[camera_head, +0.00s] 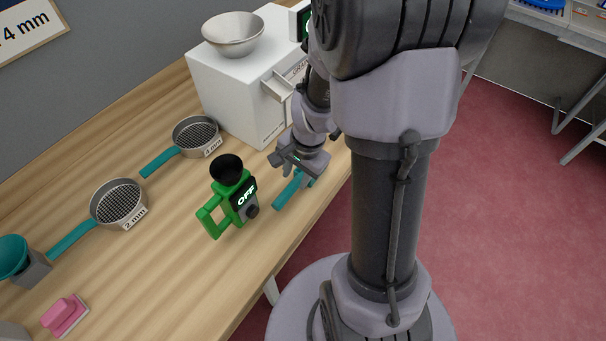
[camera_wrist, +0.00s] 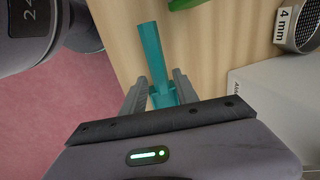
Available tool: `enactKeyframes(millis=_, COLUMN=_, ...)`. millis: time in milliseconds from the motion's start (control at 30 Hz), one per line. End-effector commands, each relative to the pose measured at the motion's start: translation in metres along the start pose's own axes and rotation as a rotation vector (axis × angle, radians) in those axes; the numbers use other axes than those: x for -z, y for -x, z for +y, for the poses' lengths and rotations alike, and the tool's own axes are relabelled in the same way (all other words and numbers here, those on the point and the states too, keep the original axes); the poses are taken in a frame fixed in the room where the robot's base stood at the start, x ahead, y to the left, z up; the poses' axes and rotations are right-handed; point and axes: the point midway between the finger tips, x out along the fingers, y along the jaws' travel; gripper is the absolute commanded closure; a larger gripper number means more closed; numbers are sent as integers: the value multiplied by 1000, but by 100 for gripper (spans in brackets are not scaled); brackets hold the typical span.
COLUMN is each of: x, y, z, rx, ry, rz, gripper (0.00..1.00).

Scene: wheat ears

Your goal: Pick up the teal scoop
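The teal scoop (camera_head: 287,192) lies on the wooden table near its front edge, partly hidden under my gripper (camera_head: 294,171) in the head view. In the wrist view the scoop's long teal handle (camera_wrist: 152,50) points away from the gripper, and its near end runs in between the fingers. My gripper (camera_wrist: 160,80) is open, with one finger on each side of the scoop. I cannot tell whether either finger touches it.
A green device (camera_head: 231,203) marked OFF stands just left of the scoop. A white machine (camera_head: 236,90) with a metal bowl (camera_head: 233,30) stands behind the gripper. Two teal-handled sieves (camera_head: 119,203) and a pink block (camera_head: 64,315) lie further left. The table edge is close on the right.

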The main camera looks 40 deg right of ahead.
Motion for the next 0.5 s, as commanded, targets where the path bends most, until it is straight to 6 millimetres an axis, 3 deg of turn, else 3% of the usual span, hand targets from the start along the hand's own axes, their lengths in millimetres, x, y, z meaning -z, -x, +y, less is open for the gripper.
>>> enactKeyframes(millis=300, x=1, y=-53, z=4, rx=-1, ry=2, rz=-1, gripper=64)
enactKeyframes(millis=500, x=1, y=-53, z=3, rx=0, ry=1, rz=0, gripper=64)
